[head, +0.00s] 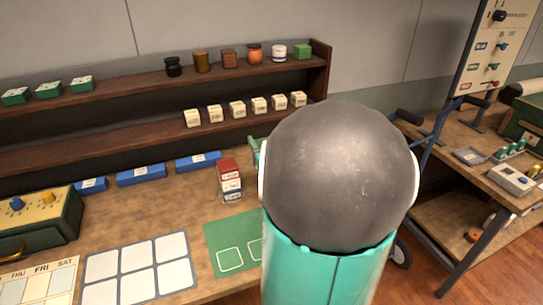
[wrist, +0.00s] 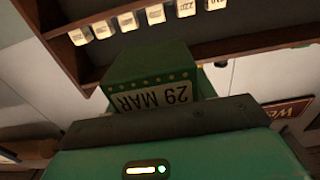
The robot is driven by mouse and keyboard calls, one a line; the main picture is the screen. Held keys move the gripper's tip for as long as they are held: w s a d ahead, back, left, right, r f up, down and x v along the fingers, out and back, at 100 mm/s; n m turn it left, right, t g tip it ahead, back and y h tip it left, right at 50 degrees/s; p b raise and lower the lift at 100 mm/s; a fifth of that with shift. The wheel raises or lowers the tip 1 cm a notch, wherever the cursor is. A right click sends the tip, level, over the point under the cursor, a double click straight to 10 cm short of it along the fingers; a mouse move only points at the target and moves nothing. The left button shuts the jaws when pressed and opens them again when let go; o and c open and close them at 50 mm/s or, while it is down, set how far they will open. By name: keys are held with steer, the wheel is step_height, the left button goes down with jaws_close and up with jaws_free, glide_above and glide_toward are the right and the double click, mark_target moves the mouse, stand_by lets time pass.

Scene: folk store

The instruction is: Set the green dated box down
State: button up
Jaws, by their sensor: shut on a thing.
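The green dated box (wrist: 150,68) is in my gripper (wrist: 160,108); its white label reads 29 MAR and appears upside down in the wrist view. The wrist view shows the gripper shut on it, though the fingertips are largely hidden. In the head view my arm's large grey joint covers most of the gripper. A small green piece shows at the joint's left edge, and I cannot tell whether it is box or gripper. Below it, a green mat (head: 216,232) with white square outlines lies on the bench, partly hidden by my arm.
Red and white stacked boxes (head: 230,180) stand behind the mat. A white-panelled pad (head: 138,270) lies to its left. Shelves behind hold white boxes (head: 237,109), jars and green boxes (head: 49,89). Blue boxes (head: 140,175) line the bench back. A second bench (head: 470,150) is right.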

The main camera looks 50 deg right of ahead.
steer(key=w+d+f, duration=0.1)
steer(key=d+f, duration=0.1)
steer(key=d, duration=0.1)
steer(key=w+d+f, duration=0.2)
steer(key=d+f, duration=0.1)
steer(key=w+d+f, duration=0.2)
steer(key=d, duration=0.1)
steer(key=shift+w+d+f, duration=0.25)
steer(key=shift+f, duration=0.15)
steer(key=shift+w+d+f, duration=0.1)
steer(key=shift+d+f, duration=0.05)
steer(key=shift+f, duration=0.1)
steer(key=shift+w+d+f, duration=0.1)
steer(key=shift+d+f, duration=0.1)
steer(key=shift+f, duration=0.65)
steer(key=shift+w+d+f, duration=0.1)
steer(key=shift+d+f, duration=0.05)
steer(key=shift+f, duration=0.7)
steer(key=shift+f, duration=0.1)
steer(key=shift+f, duration=0.1)
steer(key=o, duration=1)
steer(key=shift+o, duration=0.2)
